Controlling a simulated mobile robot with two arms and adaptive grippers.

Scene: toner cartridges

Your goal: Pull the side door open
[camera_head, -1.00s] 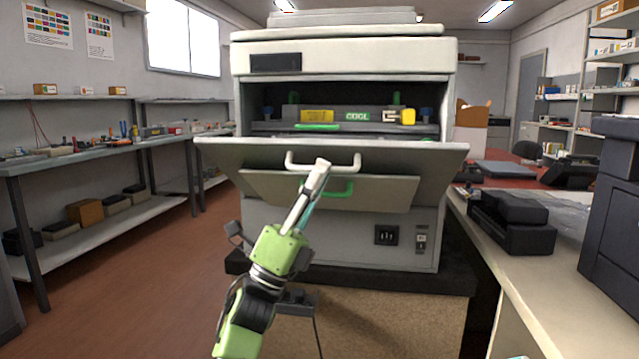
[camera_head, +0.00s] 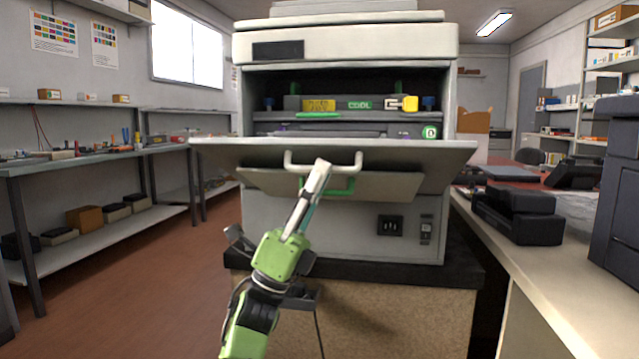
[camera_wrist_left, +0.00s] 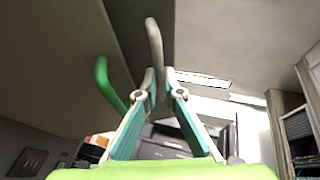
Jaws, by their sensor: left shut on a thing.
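The side door (camera_head: 420,152) of the white printer is a grey panel hinged low on the front, tilted well down toward me. Its white handle (camera_head: 345,165) runs along the panel. My left gripper (camera_head: 319,172) is shut on the white handle. In the left wrist view the fingers (camera_wrist_left: 160,92) close around the white bar. A second, lower panel (camera_head: 400,188) with a green handle (camera_head: 340,191) hangs beneath; the green handle also shows in the left wrist view (camera_wrist_left: 107,82), beside the fingers and apart from them. My right gripper is not in view.
Inside the printer's opening are a dark unit with yellow and green labels (camera_head: 360,104) and a green grip (camera_head: 318,115). A bench with black cartridges (camera_head: 518,212) stands at right. Shelving (camera_head: 90,165) lines the left wall. Floor at left (camera_head: 120,270) is clear.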

